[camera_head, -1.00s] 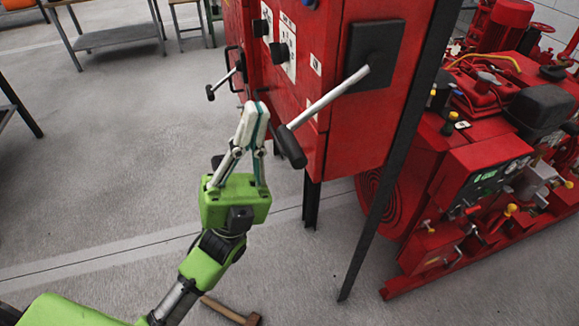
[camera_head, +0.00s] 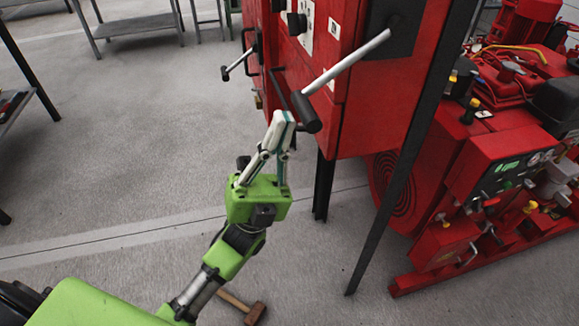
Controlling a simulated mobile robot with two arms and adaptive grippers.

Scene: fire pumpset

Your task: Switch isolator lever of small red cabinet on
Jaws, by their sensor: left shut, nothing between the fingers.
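The red cabinet (camera_head: 376,112) stands at the upper middle on dark legs. On its near side a black square plate carries an isolator lever (camera_head: 345,65), a grey rod slanting down-left to a black grip (camera_head: 306,111). A second, smaller lever (camera_head: 239,63) sticks out from the cabinet's farther part at the left. My left gripper (camera_head: 282,118) is shut and empty, pointing up, its tips just left of and slightly below the near lever's black grip. I cannot tell whether they touch. My right gripper is not in view.
A red pump engine (camera_head: 487,150) stands at the right behind a dark upright post (camera_head: 397,165). A hammer (camera_head: 243,306) lies on the floor below my arm. Metal tables (camera_head: 135,24) stand at the upper left.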

